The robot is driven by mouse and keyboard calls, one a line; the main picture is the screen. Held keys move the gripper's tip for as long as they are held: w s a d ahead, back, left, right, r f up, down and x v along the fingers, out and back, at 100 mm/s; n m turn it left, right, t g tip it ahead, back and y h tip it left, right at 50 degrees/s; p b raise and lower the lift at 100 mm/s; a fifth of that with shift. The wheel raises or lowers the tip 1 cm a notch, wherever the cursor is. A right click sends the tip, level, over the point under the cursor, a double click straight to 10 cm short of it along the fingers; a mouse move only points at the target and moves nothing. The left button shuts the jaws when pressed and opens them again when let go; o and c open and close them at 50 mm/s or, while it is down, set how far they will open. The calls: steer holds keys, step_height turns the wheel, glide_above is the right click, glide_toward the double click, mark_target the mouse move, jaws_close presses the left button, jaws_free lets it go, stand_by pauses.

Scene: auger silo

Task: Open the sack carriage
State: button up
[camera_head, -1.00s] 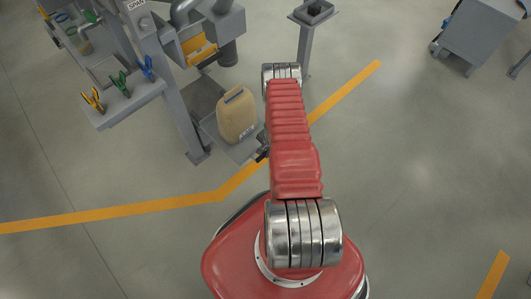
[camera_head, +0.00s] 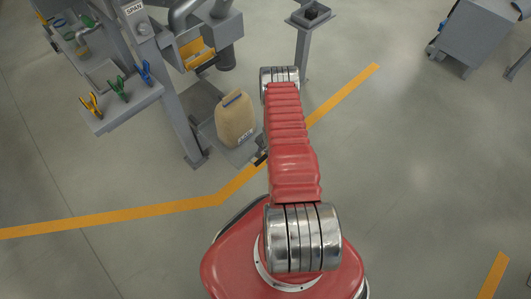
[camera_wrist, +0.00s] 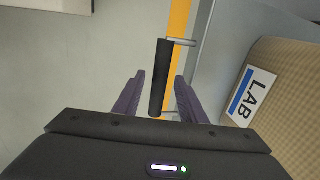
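The sack carriage is a grey flat tray (camera_head: 243,152) on the floor beside the silo frame, with a tan sack (camera_head: 236,118) standing on it. In the wrist view the sack (camera_wrist: 285,85) shows its LAB label at the right. The carriage's black bar handle (camera_wrist: 160,78) stands off the grey carriage edge on metal stubs, over the orange floor line. My gripper (camera_wrist: 160,80) has its two purple fingers apart, one on each side of the handle in the picture. I see no finger touching it; depth is unclear. In the head view my red arm hides the gripper.
The silo frame post (camera_head: 185,125) and a grey shelf (camera_head: 120,105) with yellow, green and blue clips stand left of the sack. A grey pedestal (camera_head: 304,50) stands behind the arm. A grey cabinet (camera_head: 475,38) is far right.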

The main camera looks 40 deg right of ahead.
step_height(320, 180, up, 13)
steer(key=s, duration=0.2)
steer(key=shift+s+r, duration=0.15)
steer(key=shift+s, duration=0.15)
stand_by(0.4)
stand_by(0.6)
